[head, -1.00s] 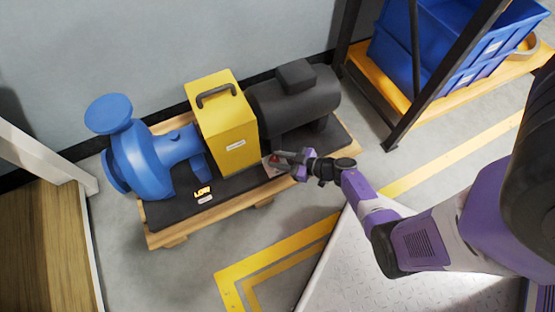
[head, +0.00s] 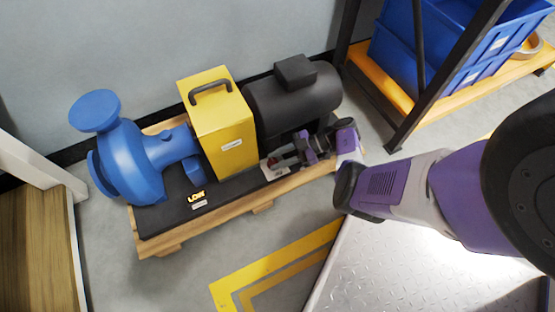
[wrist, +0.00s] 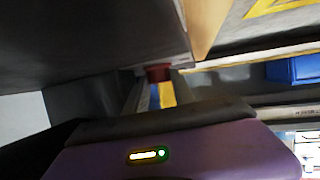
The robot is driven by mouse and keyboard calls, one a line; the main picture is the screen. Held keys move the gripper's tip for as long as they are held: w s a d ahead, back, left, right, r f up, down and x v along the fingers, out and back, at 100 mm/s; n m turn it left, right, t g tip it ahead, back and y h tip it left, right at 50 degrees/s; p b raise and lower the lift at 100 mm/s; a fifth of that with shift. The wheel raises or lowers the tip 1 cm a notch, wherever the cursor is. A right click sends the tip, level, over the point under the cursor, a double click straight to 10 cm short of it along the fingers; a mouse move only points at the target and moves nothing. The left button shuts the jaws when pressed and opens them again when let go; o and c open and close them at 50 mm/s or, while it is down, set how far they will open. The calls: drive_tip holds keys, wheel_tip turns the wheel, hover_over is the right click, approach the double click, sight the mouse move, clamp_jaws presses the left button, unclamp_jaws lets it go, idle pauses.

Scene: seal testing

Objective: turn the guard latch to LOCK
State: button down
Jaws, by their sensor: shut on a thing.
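The guard latch (head: 273,161) is a small red part on a pale plate at the front of the black base, below the yellow guard (head: 222,125). My gripper (head: 281,160) reaches it from the right, low in front of the black motor, and is shut on it. In the wrist view a red piece of the latch (wrist: 158,73) shows just past the dark, blurred fingers. The fingers hide most of the latch, so I cannot tell which way its handle points. The marks on the plate are too small to read.
The blue pump (head: 130,155) stands left of the guard. The black motor (head: 292,100) is close behind my gripper. The wooden pallet (head: 215,222) carries them all. A rack (head: 408,130) with blue bins (head: 440,55) stands at the right.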

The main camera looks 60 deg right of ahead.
drive_tip(key=shift+w+y, duration=0.1)
drive_tip(key=shift+y, duration=0.2)
idle(0.4)
drive_tip(key=c, duration=1.3)
unclamp_jaws()
drive_tip(key=shift+a, duration=0.1)
drive_tip(key=shift+c, duration=0.2)
drive_tip(key=shift+p+v, duration=0.55)
drive_tip(key=shift+v, duration=3.4)
